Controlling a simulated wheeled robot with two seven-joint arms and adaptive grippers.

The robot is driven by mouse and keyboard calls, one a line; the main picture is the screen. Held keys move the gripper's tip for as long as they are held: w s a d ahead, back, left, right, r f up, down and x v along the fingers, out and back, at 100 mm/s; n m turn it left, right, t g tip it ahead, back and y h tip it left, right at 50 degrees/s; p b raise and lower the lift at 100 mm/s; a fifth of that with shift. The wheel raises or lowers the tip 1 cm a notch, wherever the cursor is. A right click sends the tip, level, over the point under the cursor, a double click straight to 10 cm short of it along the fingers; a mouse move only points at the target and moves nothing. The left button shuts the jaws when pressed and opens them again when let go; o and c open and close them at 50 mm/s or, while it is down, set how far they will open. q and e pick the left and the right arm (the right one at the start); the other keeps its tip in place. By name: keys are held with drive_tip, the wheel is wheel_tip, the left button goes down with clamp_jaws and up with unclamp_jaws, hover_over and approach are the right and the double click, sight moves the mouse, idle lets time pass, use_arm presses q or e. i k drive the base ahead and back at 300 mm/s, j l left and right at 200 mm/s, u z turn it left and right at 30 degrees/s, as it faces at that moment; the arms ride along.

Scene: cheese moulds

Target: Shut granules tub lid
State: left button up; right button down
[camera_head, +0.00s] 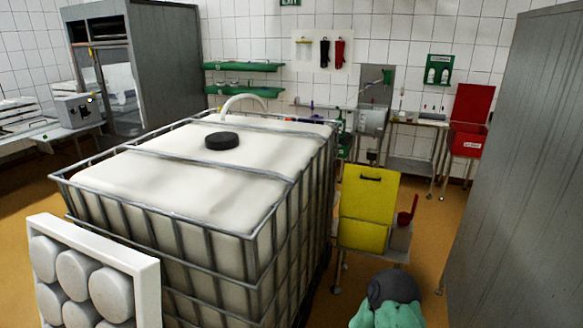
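Two tubs with raised lids are in the head view, and I cannot read which one holds granules. The yellow tub (362,236) stands on a small metal stand past the right side of the big caged tank. Its yellow lid (370,200) stands upright, with a dark slot near the top. The red tub (467,143) is farther back by the tiled wall and has a white label. Its red lid (474,104) also stands raised behind it. The contents of both are hidden.
A large white tank (200,185) in a metal cage fills the middle. A red scoop (407,216) is beside the yellow tub. A grey and green object (391,298) is at the bottom. A grey panel (530,170) stands at right. Orange floor (425,235) shows between.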

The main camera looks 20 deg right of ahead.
sight(369, 194)
drive_tip(key=i+z, duration=0.2)
drive_tip(key=z, duration=0.2)
drive_tip(key=i+z, duration=0.2)
drive_tip(key=z, duration=0.2)
drive_tip(key=i+j+z, duration=0.15)
drive_tip(key=z, duration=0.25)
drive_tip(key=i+l+u, duration=0.15)
